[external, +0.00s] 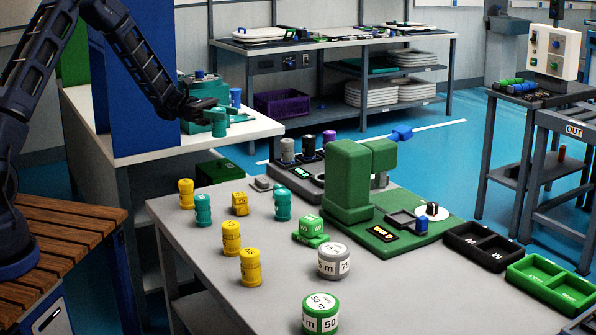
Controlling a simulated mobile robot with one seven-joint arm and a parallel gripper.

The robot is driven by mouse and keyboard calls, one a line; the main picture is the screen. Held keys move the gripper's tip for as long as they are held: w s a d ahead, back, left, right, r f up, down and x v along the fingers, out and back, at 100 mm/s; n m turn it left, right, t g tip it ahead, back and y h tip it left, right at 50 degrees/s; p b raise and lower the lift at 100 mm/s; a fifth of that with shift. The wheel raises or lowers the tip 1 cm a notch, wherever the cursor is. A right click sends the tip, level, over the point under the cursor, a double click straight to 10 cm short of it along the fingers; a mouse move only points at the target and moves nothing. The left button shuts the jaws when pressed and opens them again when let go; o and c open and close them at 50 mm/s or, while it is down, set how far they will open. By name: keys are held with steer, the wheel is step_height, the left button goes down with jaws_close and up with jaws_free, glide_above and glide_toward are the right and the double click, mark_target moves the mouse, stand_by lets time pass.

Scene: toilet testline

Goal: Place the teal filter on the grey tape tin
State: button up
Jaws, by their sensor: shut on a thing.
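My gripper (212,112) reaches in from the left, above the white-topped bench. It is shut on the teal filter (219,127), a small cylinder that hangs at its fingertips; the dark fingers partly cover it. The grey tape tin (334,262) is a round tin with a white label reading "75" and "m". It stands on the front grey table, well below and to the right of my gripper, with nothing on its top.
A green-and-white tape tin (320,314) stands in front of the grey one. Several yellow canisters (231,237) and two teal ones (282,204) stand to the left and behind.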

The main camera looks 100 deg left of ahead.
steer(key=shift+r, duration=0.55)
step_height(320, 180, up, 6)
steer(key=m+g+h, duration=0.7)
steer(key=m+h, duration=0.1)
steer(key=h, duration=0.2)
glide_above(337, 252)
step_height(337, 252, down, 19)
steer(key=shift+d+f, duration=0.1)
steer(key=shift+f, duration=0.15)
steer(key=o, duration=1)
